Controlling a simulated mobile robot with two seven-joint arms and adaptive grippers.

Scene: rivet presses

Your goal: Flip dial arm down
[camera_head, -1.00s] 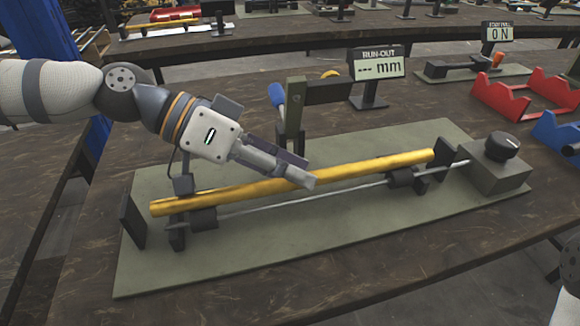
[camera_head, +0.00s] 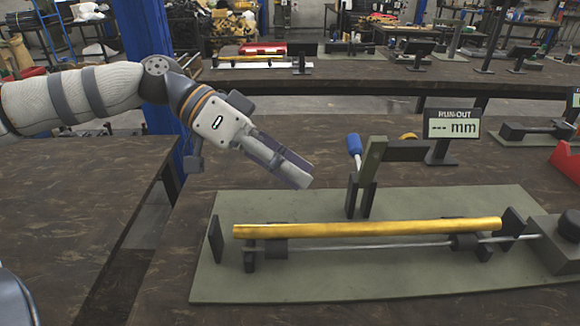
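The dial arm (camera_head: 406,150) is a dark olive bar that stands out sideways from an upright post (camera_head: 361,195) at the back of the green base plate (camera_head: 330,277). A blue handle (camera_head: 354,145) is tilted up beside the post. A gold shaft (camera_head: 365,229) lies on rollers below the arm. The run-out display (camera_head: 452,125) behind shows dashes and "mm". My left gripper (camera_head: 303,178) is above the plate's back left edge, left of the blue handle and apart from it. Its fingers look close together with nothing between them. My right gripper is not in view.
A grey block with a dark knob (camera_head: 570,225) stands at the plate's right end. A red rack (camera_head: 566,160) shows at the right edge. The table left of the plate is bare, with a gap to another table (camera_head: 75,200).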

